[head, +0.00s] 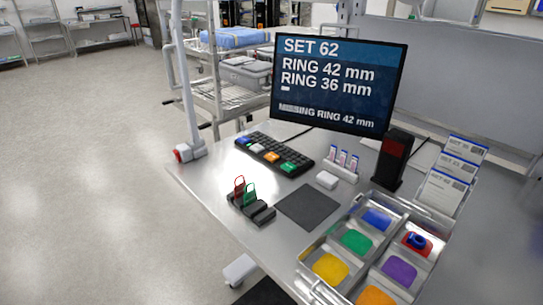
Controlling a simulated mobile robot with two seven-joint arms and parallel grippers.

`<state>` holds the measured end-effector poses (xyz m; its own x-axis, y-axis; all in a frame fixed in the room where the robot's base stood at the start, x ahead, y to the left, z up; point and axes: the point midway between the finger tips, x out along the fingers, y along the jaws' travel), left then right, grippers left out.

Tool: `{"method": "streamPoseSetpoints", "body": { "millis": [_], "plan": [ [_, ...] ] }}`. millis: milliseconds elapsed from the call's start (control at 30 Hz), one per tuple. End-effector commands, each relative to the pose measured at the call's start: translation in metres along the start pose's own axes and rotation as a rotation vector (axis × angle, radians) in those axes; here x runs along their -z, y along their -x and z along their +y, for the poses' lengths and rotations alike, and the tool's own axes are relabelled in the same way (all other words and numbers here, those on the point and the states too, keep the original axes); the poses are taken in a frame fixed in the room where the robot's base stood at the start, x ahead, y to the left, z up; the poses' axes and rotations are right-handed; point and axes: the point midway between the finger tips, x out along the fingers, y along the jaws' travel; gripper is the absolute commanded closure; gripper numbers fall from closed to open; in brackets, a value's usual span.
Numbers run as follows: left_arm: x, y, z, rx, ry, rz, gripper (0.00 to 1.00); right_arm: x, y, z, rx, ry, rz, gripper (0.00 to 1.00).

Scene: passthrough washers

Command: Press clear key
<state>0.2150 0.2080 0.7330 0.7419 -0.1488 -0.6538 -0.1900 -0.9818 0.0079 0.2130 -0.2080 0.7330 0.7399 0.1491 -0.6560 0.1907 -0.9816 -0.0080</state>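A black keyboard (274,154) lies on the steel table in front of the monitor. It has several coloured keys: a blue key (244,140), a white key (257,148), an orange key (271,157) and a green key (289,167). Their labels are too small to read, so I cannot tell which is the clear key. The monitor (338,84) reads "SET 62", "RING 42 mm", "RING 36 mm" and "MISSING RING 42 mm". Neither of my grippers shows in the head view, and nothing covers the keyboard.
A black rack (250,208) holds a red and a green looped item beside a dark mat (307,206). A divided metal tray (318,250) with coloured pads stands front right. A black device (393,160) and a card stand (452,175) stand behind it. Shelving is at the back.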

Motion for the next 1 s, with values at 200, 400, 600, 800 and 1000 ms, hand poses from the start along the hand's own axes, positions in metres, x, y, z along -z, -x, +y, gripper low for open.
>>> {"method": "streamPoseSetpoints", "body": {
  "millis": [200, 400, 600, 800, 1000],
  "plan": [
    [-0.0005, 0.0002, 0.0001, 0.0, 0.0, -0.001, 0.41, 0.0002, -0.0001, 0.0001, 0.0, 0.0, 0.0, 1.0],
    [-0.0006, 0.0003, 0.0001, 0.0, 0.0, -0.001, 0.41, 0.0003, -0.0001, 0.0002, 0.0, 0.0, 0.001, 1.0],
    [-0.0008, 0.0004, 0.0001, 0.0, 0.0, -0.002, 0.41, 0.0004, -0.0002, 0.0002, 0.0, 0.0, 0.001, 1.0],
    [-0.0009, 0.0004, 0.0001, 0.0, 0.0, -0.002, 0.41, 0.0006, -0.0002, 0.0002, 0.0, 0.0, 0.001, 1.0],
    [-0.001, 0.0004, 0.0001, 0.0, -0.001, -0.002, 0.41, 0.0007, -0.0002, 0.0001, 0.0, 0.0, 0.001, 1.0]
  ]
}}
